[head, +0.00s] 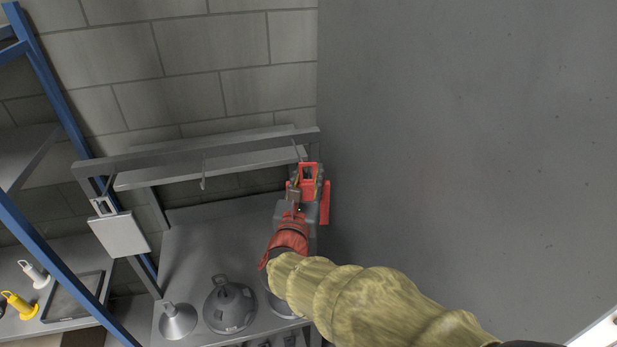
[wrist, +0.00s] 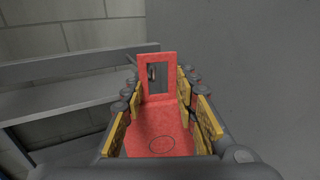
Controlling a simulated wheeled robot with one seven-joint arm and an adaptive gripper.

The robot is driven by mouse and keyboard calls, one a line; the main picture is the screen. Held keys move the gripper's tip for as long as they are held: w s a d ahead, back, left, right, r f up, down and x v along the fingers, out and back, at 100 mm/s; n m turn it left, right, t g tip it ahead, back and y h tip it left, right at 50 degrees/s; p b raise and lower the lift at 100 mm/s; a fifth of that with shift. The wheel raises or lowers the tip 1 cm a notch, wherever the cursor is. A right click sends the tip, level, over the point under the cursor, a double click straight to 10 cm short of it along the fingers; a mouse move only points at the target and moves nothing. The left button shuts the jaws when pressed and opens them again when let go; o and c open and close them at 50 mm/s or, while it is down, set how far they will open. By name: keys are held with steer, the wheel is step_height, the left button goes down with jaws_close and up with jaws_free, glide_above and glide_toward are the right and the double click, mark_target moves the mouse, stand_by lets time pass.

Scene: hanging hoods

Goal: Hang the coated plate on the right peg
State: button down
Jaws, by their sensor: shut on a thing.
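The coated plate is red, with a rectangular window in its handle end (head: 325,205). My gripper (head: 308,188) is shut on it, high at the right end of the rail. In the wrist view the red plate (wrist: 160,137) lies between the yellow finger pads of my gripper (wrist: 160,97), its window at the far end. The right peg (head: 297,151) sticks out from the rail just by the window. In the wrist view a small peg-like end shows inside the window; I cannot tell whether it passes through. The plate's lower part is mostly hidden by my gripper.
The grey rail (head: 190,152) also bears an empty middle peg (head: 203,172) and a pale plate (head: 119,235) hanging at the left. A cone (head: 178,321) and a dark dome (head: 230,305) stand on the bench below. A grey wall (head: 460,150) is close on the right.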

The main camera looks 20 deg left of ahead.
mark_target(305, 169)
steer(key=shift+w+a, duration=0.1)
steer(key=shift+w+a+b, duration=0.7)
steer(key=shift+w+a, duration=0.2)
steer(key=shift+w, duration=0.2)
steer(key=shift+f+b, duration=1.3)
steer(key=shift+b, duration=0.2)
stand_by(0.4)
steer(key=c, duration=1.3)
jaws_free()
steer(key=shift+d, duration=0.1)
